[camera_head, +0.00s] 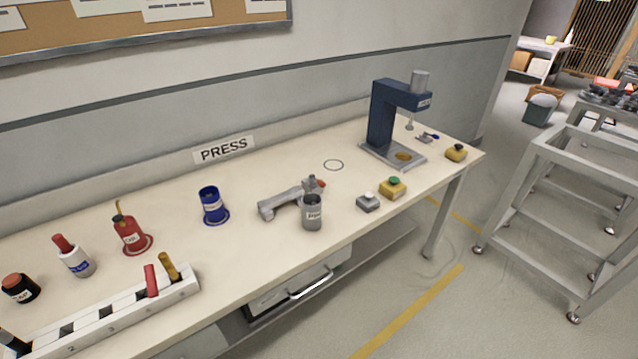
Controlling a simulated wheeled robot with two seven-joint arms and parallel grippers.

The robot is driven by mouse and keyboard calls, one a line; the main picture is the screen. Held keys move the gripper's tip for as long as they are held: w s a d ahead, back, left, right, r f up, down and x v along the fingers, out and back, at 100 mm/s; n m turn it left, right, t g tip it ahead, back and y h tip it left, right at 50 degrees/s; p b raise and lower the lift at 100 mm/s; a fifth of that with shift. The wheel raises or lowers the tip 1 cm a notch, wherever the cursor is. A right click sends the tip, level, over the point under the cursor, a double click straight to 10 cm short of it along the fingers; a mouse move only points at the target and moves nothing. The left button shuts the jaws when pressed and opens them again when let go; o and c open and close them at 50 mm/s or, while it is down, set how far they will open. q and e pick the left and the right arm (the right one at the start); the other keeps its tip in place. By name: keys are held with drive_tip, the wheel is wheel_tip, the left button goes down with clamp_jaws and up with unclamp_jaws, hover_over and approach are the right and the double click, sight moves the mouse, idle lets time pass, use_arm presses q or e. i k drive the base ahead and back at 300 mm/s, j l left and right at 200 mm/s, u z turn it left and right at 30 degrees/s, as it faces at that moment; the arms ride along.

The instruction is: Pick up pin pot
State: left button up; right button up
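A grey cylindrical pot (312,214) with a small dark label stands upright near the front edge of the bench, right of centre. I cannot read its label clearly; it may be the pin pot. A blue pot (211,204) with a pale label stands further left on a blue-ringed spot. A red container (129,236) with a label and a thin stick rising from it stands left of that, on a red-ringed spot. Neither of my grippers shows in this view.
A grey tool (285,200) lies just behind the grey pot, very close to it. A grey button box (367,202) and a yellow box with green button (393,187) stand to its right. A blue press (385,115) stands at the back right. A slotted white rack (110,318) fills the front left.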

sight(312, 214)
drive_tip(key=j+z, duration=0.2)
drive_tip(key=z, duration=0.2)
drive_tip(key=k+j+z, duration=0.15)
drive_tip(key=z, duration=0.25)
drive_tip(key=k+j+z, duration=0.1)
drive_tip(key=z, duration=0.35)
